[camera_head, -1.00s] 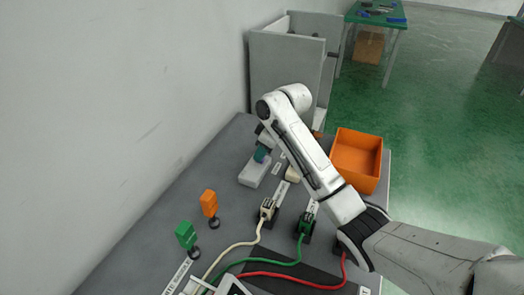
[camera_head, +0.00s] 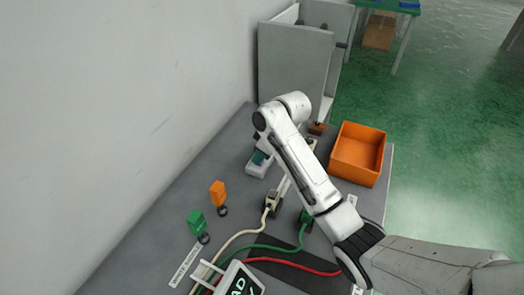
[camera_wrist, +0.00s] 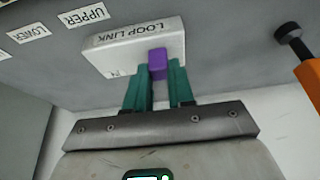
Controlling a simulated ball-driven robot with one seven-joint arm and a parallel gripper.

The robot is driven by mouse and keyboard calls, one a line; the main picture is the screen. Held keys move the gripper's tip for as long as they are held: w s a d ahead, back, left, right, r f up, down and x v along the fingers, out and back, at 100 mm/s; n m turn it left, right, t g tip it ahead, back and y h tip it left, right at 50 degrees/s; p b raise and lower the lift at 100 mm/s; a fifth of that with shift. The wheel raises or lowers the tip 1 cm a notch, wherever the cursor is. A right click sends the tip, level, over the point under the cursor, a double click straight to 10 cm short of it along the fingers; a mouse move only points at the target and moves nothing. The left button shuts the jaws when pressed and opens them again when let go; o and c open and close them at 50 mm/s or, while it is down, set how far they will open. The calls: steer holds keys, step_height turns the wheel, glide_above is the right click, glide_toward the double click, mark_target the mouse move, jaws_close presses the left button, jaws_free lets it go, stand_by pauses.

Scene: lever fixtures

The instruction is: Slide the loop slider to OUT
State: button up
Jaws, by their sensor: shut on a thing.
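The loop slider's white fixture (camera_wrist: 120,48) carries the words LOOP LINK and shows upside down or tilted in the wrist view. Its purple slider knob (camera_wrist: 157,62) stands between the teal fingers of my gripper (camera_wrist: 157,84), which is shut on it. A short mark at the fixture's lower left is too small to read, so I cannot tell the OUT end. In the head view the fixture (camera_head: 255,168) sits on the grey table, with my gripper (camera_head: 261,157) at it; my arm partly covers this area.
An orange bin (camera_head: 357,154) stands right of my arm. Orange (camera_head: 217,193) and green (camera_head: 197,222) blocks are at the left. Cream, green and red cables (camera_head: 290,266) cross the near table. A grey panel (camera_head: 295,70) rises behind.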

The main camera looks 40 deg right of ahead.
steer(key=o, duration=0.9)
steer(key=shift+a, duration=0.3)
steer(key=shift+s+d+r, duration=0.1)
steer(key=shift+r, duration=0.15)
steer(key=v, duration=1)
steer(key=shift+r, duration=0.15)
